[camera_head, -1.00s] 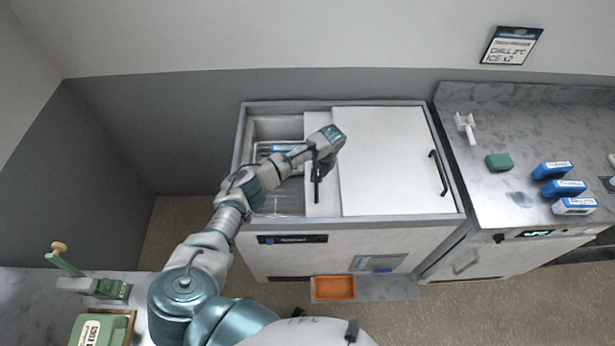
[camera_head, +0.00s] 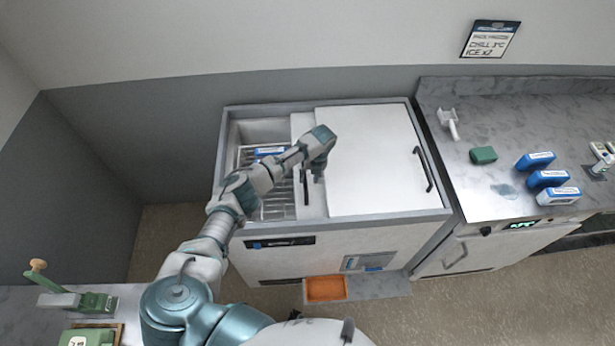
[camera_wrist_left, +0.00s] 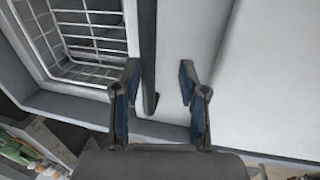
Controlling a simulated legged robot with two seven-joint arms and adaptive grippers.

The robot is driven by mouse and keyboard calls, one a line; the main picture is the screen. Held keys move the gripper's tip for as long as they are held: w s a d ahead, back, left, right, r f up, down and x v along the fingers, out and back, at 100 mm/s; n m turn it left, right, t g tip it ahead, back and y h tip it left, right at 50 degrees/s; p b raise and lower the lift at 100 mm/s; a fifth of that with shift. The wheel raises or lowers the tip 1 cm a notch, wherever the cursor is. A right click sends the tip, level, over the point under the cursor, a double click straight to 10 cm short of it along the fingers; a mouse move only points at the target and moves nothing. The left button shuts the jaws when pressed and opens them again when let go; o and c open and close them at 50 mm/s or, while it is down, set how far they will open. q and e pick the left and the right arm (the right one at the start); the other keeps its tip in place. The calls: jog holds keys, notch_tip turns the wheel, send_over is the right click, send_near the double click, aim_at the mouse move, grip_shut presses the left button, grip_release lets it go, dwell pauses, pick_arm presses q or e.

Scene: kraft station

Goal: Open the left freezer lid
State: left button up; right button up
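The left freezer lid (camera_head: 312,203) is slid right, mostly covered by the white right lid (camera_head: 375,160); a narrow strip of it shows. The freezer's left side is open onto a wire basket (camera_head: 277,208). The left lid's dark upright handle (camera_head: 305,188) is beside my left gripper (camera_head: 317,172). In the left wrist view, my left gripper (camera_wrist_left: 158,92) has its fingers spread over the lid strip (camera_wrist_left: 183,35). The handle (camera_wrist_left: 148,50) shows between them, nearer the left finger; I cannot tell whether it touches. My right gripper is not in view.
A counter (camera_head: 465,190) with a green block (camera_head: 483,155) and several blue packs (camera_head: 536,160) stands right of the freezer. The right lid has its own dark handle (camera_head: 423,168). An orange bin (camera_head: 325,289) is at the freezer's front. A side table is at lower left.

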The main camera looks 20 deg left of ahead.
pick_arm(q)
jog(key=shift+s+d+r, duration=0.2)
jog(key=shift+a, duration=0.25)
jog(key=v, duration=1.1)
jog(key=shift+r, duration=0.35)
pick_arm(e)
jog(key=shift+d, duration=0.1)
pick_arm(q)
jog(key=shift+d, duration=0.15)
